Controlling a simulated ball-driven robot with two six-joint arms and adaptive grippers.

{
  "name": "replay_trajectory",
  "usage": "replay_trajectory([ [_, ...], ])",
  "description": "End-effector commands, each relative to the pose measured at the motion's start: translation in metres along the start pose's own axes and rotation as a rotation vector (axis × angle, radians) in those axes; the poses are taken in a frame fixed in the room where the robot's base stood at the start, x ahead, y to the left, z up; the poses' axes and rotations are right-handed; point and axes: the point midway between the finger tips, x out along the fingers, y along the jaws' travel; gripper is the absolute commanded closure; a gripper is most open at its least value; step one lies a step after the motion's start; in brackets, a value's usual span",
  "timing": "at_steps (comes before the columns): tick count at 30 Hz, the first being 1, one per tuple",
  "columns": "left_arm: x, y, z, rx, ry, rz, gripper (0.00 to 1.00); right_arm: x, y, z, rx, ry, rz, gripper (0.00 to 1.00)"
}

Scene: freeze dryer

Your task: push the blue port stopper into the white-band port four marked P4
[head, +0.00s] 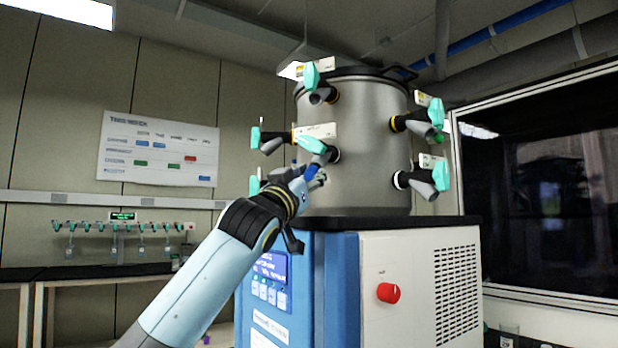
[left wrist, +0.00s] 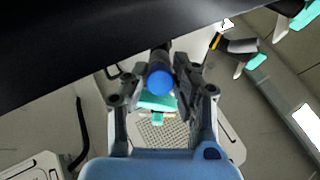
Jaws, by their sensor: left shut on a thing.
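My left gripper (head: 316,178) is at the front of the steel drum (head: 365,150), just below a port with a teal-handled valve (head: 312,146). In the left wrist view my left gripper (left wrist: 162,88) is shut on the blue port stopper (left wrist: 160,79), whose round blue end faces the camera. A dark tube lies straight beyond the stopper; whether the stopper touches or enters it cannot be told. A port with a white band (head: 401,180) shows at the drum's lower right. The mark P4 is not readable. My right gripper is not in view.
Other valves with teal handles stick out around the drum, such as the upper right one (head: 418,122). The drum stands on a blue and white cabinet (head: 415,285) with a red knob (head: 388,293). A dark glass-fronted enclosure (head: 560,190) stands at right.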

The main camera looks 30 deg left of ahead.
Motion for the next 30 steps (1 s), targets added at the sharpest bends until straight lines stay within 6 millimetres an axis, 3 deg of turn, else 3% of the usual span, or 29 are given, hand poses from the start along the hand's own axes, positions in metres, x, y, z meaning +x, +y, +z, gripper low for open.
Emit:
replay_trajectory([
  [1,0.002,0.0,-0.002,0.0,0.002,0.0,0.73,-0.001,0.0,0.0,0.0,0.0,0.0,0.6],
  [7,0.001,0.0,-0.001,0.001,0.001,0.0,0.47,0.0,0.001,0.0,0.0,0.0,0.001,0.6],
  [17,-0.004,0.0,0.0,0.003,0.0,0.0,0.47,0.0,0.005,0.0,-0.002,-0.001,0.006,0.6],
  [20,-0.016,0.0,0.001,0.004,-0.002,0.001,0.47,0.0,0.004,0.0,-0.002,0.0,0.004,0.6],
  [30,-0.09,0.0,0.001,0.005,-0.003,0.003,0.47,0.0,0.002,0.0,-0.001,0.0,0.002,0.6],
])
